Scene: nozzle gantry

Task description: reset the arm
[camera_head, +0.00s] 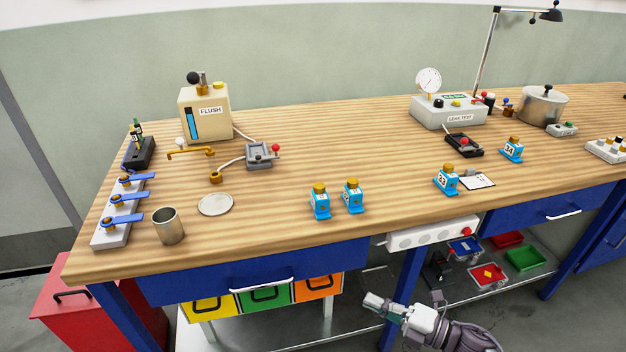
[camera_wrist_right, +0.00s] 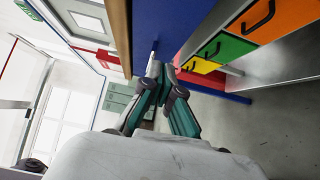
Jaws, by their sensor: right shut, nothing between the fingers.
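My right gripper (camera_head: 372,303) is low in front of the workbench, below the tabletop edge and beside the blue drawer front. It is shut and empty. In the right wrist view the gripper (camera_wrist_right: 166,80) points past the blue bench front (camera_wrist_right: 170,32), with the coloured drawers to its right. My right arm comes in from the bottom of the head view. My left gripper is not in either view.
The wooden tabletop (camera_head: 330,135) holds several blue nozzles (camera_head: 320,203), a steel cup (camera_head: 168,226), a FLUSH box (camera_head: 205,115) and a LEAK TEST unit (camera_head: 448,110). A white power strip (camera_head: 425,235) hangs under the front edge. Coloured drawers (camera_head: 264,296) are below.

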